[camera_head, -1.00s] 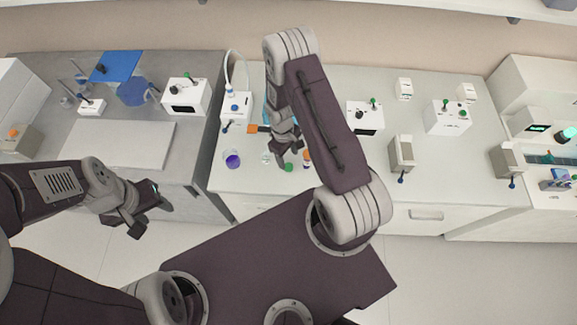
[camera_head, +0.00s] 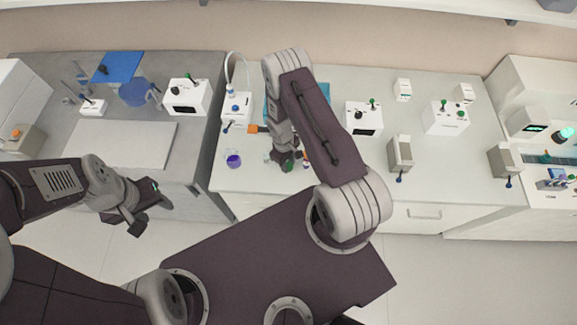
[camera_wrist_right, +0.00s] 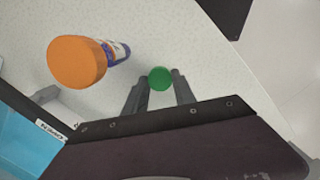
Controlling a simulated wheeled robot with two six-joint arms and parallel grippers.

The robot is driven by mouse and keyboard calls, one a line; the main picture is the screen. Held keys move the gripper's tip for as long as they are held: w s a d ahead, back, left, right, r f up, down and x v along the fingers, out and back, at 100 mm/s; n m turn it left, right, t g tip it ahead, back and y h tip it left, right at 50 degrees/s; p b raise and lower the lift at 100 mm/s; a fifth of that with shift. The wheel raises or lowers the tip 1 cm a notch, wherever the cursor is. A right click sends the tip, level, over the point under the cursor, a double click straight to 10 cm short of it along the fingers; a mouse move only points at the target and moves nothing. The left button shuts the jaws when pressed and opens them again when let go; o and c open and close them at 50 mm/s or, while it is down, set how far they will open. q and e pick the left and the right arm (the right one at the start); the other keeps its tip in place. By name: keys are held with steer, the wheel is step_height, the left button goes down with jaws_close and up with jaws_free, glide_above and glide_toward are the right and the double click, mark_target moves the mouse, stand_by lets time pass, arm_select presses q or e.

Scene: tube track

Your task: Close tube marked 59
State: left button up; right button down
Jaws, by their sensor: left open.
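A tube with an orange cap (camera_wrist_right: 77,62) and a blue-and-white label (camera_wrist_right: 117,50) stands on the bench at the left of the right wrist view. Its marking is not readable. In the head view, the orange cap (camera_head: 306,161) is small beside my right gripper (camera_head: 287,160). A round green cap (camera_wrist_right: 160,78) sits between the fingertips of my right gripper (camera_wrist_right: 159,86). I cannot tell whether the fingers press on it. My left gripper (camera_head: 143,208) is open and empty, away from the bench in front of the left counter.
White instruments (camera_head: 364,117) stand to the right.

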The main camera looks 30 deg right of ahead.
mark_target(288, 165)
steer(key=shift+r, duration=0.45)
step_height(288, 165, up, 3)
steer(key=shift+r+b, duration=0.15)
steer(key=shift+b, duration=0.55)
arm_select(q)
steer(key=shift+f+b, duration=2.05)
steer(key=shift+f, duration=0.65)
arm_select(e)
steer(key=s+d+r, duration=0.2)
steer(key=s+r, duration=0.4)
steer(key=s, duration=0.5)
steer(key=shift+s+d+r, duration=0.25)
steer(key=shift+d+r, duration=0.05)
steer(key=shift+r, duration=0.1)
arm_select(q)
steer(key=shift+o, duration=0.5)
